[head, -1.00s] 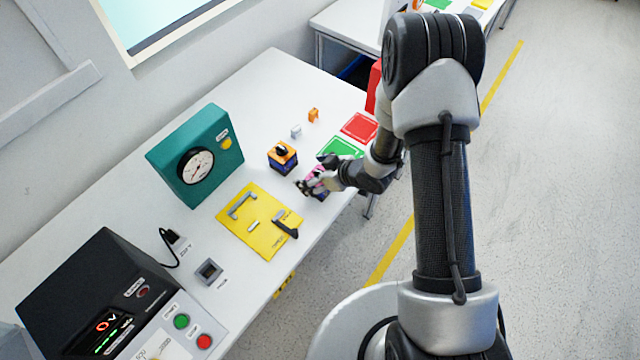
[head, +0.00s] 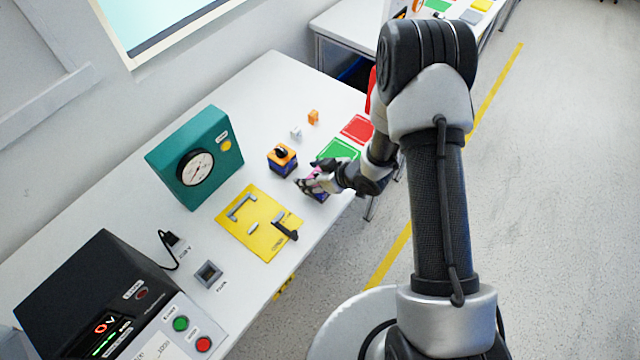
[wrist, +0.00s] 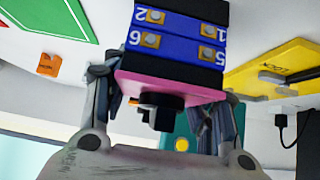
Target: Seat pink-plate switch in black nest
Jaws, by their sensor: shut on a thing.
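The pink-plate switch (wrist: 165,88) fills the middle of the wrist view, with a blue and black body, numbered screw terminals and a black knob. My gripper (wrist: 160,105) is shut on it, one finger at each side of the pink plate. In the head view my gripper (head: 312,186) is at the table's right edge, and the switch is partly hidden by the fingers. A small square fixture (head: 208,273) with a grey frame and dark centre, possibly the black nest, lies on the front part of the table, well apart from my gripper.
An orange-topped switch (head: 282,158) stands just left of my gripper. A yellow board (head: 245,225) with a grey bracket and black-handled lever lies between gripper and square fixture. A teal gauge box (head: 196,160), black power unit (head: 95,285) and green mat (head: 338,150) are around.

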